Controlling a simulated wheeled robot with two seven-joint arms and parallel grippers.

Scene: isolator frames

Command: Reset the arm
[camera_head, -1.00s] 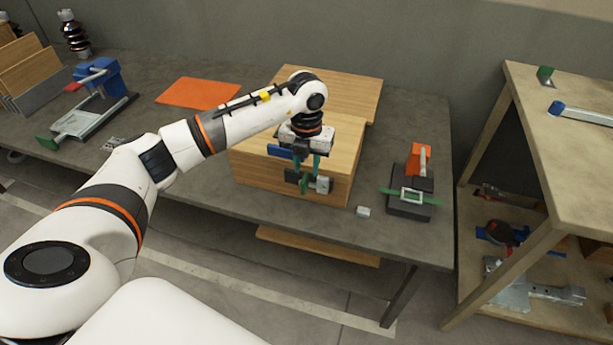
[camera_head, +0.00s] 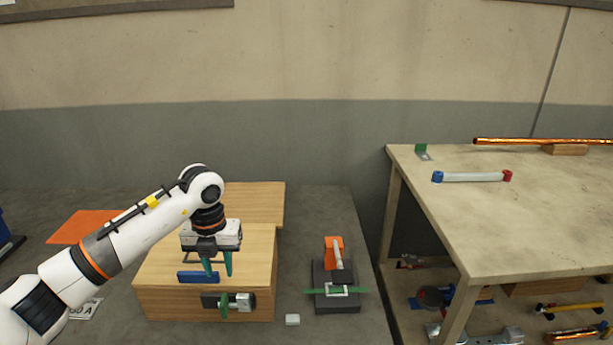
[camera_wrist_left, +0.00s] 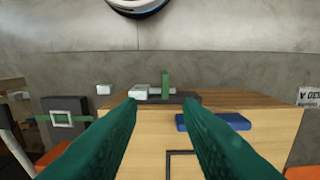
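My left gripper (camera_head: 218,266) hangs above the wooden box (camera_head: 160,304) with its two teal fingers pointing down. In the left wrist view its fingers (camera_wrist_left: 165,112) are apart, with nothing between them. A blue block (camera_head: 198,277) is at the box's near edge, just left of the fingers; it also shows in the left wrist view (camera_wrist_left: 213,121). A dark and grey latch-like part with a green handle (camera_head: 224,307) is on the box's front, just below the fingers. Whether the fingers touch anything there is unclear. My right gripper is not in view.
A dark fixture with an orange part (camera_head: 334,249) and a small white block (camera_head: 292,320) are right of the box. An orange sheet (camera_head: 75,227) lies left. A second table (camera_head: 500,215) at the right holds a grey bar with red and blue ends (camera_head: 472,177).

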